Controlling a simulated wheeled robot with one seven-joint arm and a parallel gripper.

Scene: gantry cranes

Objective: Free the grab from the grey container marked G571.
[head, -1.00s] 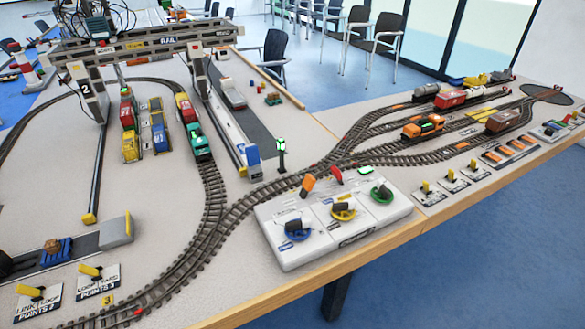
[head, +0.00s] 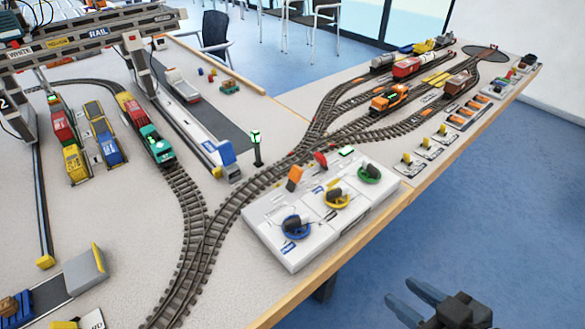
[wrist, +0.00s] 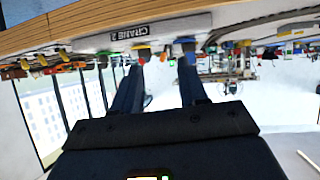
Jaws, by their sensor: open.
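My gripper (head: 402,292) is open and empty at the lower right of the head view, over the floor beyond the table's front edge. In the wrist view its two fingers (wrist: 161,58) point at the table edge and a plate reading CRANE 2 (wrist: 143,31). The white control box (head: 300,240) has blue (head: 295,226), yellow (head: 337,197) and green (head: 370,174) dials, and orange and red levers. The gantry crane (head: 90,42) stands at the upper left, cut by the frame. I cannot make out the grab or a container marked G571.
A signal post with a green light (head: 257,147) stands behind the box. Tracks carry an orange locomotive (head: 390,98) and a teal one (head: 156,147). Several yellow point levers line the right table edge. The floor (head: 480,210) at the right is clear.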

